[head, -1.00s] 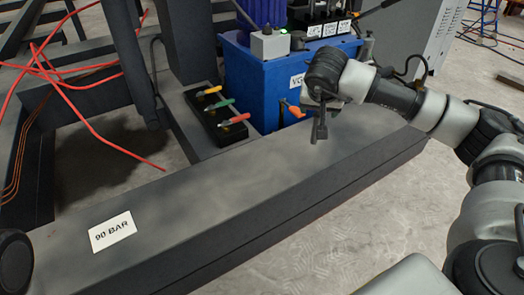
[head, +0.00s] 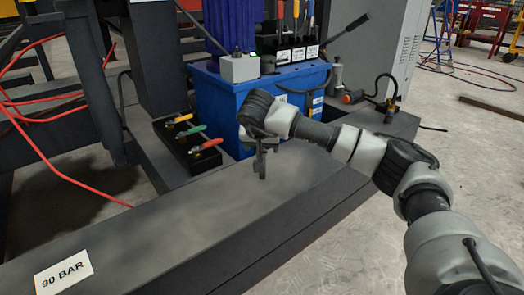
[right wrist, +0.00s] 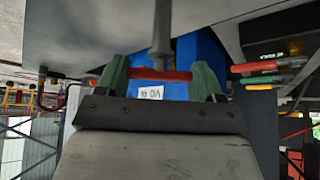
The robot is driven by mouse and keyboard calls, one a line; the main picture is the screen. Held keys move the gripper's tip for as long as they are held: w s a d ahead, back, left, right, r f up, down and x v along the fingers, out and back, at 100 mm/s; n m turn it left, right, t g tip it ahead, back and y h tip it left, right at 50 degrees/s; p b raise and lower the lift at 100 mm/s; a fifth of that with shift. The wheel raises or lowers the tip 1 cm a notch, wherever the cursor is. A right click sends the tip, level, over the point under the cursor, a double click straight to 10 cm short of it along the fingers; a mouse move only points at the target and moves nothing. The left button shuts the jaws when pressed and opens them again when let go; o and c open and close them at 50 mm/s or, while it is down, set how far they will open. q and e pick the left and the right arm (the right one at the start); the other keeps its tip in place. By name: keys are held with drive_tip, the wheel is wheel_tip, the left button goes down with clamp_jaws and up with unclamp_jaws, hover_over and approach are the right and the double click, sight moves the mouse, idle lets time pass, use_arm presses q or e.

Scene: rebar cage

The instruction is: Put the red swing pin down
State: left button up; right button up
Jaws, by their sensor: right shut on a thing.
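My right gripper (head: 262,158) is above the dark steel beam (head: 190,222) in the head view, pointing down, in front of a blue power unit. In the right wrist view its green fingers (right wrist: 161,74) are shut on the red swing pin (right wrist: 164,75). The pin's red part spans crosswise between the fingers, and a dark grey rod (right wrist: 161,28) stretches away from the gripper's middle. In the head view the pin is too small to separate clearly from the fingers. I cannot tell whether it touches the beam. My left gripper is out of view.
A black tray (head: 176,158) with yellow, green and red handles stands left of the gripper. The blue power unit (head: 218,112) is behind it. An orange-handled tool (head: 352,97) lies toward the far right. The beam's near top, with a "90 BAR" label (head: 63,272), is bare.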

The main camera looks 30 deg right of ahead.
drive_tip(key=shift+r, duration=0.15)
drive_tip(key=o, duration=1.4)
drive_tip(key=shift+o, duration=0.2)
